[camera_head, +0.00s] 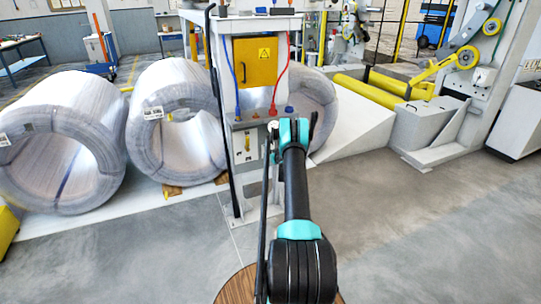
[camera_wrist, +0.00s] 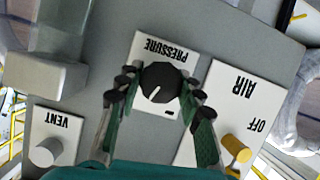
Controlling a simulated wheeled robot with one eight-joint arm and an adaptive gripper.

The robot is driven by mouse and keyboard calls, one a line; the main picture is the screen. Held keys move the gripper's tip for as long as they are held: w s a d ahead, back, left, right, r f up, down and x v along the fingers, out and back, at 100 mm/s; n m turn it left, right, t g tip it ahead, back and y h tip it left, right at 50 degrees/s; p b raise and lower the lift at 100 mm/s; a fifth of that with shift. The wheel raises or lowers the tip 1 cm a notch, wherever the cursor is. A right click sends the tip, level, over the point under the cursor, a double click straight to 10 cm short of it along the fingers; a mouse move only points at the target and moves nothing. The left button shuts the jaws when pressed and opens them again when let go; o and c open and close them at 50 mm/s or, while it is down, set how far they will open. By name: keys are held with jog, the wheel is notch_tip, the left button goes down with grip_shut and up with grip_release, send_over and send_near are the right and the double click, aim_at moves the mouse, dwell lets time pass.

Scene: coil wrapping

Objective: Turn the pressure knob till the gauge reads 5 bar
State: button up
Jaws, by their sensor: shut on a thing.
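In the wrist view the black pressure knob (camera_wrist: 160,84) with a white pointer line sits on a white plate (camera_wrist: 176,42) marked PRESSURE, which appears upside down. The pointer slants toward the lower left of the picture. My gripper (camera_wrist: 158,94) has its two green-sided fingers on either side of the knob, shut on it. In the head view my arm reaches to the grey control stand (camera_head: 246,146), and the arm hides the knob and the fingertips. I cannot make out a gauge reading in either view.
Beside the knob are an AIR plate with a yellow knob (camera_wrist: 236,148) near OFF, and a VENT plate with a pale knob (camera_wrist: 46,152). A grey block (camera_wrist: 46,76) stands close by. Large wrapped coils (camera_head: 178,120) stand left of the stand.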

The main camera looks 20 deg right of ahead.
jog(key=m+y, duration=0.3)
jog(key=m, duration=0.1)
jog(key=shift+f, duration=0.1)
dwell(0.3)
jog(key=shift+m, duration=0.3)
jog(key=o, duration=1.2)
jog(key=shift+c, duration=0.2)
jog(key=shift+s+d, duration=0.1)
jog(key=v, duration=1.1)
jog(key=shift+s, duration=0.4)
